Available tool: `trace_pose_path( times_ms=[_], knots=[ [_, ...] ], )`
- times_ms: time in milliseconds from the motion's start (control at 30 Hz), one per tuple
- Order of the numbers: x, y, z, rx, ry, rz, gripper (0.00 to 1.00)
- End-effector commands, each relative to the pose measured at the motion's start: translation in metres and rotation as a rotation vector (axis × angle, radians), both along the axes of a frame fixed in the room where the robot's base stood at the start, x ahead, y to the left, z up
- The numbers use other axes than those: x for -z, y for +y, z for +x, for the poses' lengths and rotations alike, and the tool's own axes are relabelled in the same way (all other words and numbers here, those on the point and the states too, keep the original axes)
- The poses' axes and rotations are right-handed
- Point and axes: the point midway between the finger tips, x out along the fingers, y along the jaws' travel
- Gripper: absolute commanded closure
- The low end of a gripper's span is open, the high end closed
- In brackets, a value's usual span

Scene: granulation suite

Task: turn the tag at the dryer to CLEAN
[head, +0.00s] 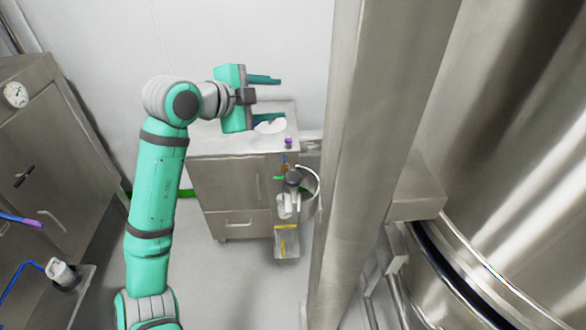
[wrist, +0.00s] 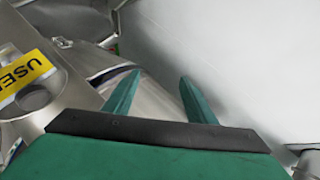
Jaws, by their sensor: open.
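A yellow tag (wrist: 22,74) with black lettering that reads USED lies at the left edge of the wrist view. It is tilted and partly cut off, against a shiny metal body. I cannot make out the tag in the head view. My gripper (head: 276,98) is open and empty, above the steel cabinet near the back wall. In the wrist view its two green fingers (wrist: 160,92) stand apart with nothing between them, to the right of the tag and not touching it.
A steel cabinet (head: 230,178) with small items on top stands below my gripper. A thick steel column (head: 365,150) and a large shiny vessel (head: 510,150) fill the right side. Another steel cabinet (head: 60,150) with a gauge stands left. Some floor (head: 225,280) is clear.

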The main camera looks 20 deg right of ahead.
Motion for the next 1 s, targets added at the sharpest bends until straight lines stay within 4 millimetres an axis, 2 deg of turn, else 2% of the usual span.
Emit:
trace_pose_path(
  times_ms=[133,300,500,700,1000],
  knots=[
    [0.0,-0.027,-0.028,0.164,-0.004,0.255,0.49],
    [0.009,-0.037,-0.063,0.345,0.016,0.549,0.49],
    [0.012,-0.027,-0.094,0.508,0.06,0.828,0.49],
    [0.006,-0.009,-0.118,0.632,0.115,1.045,0.49],
    [-0.001,0.007,-0.133,0.708,0.165,1.177,0.49]
  ],
)
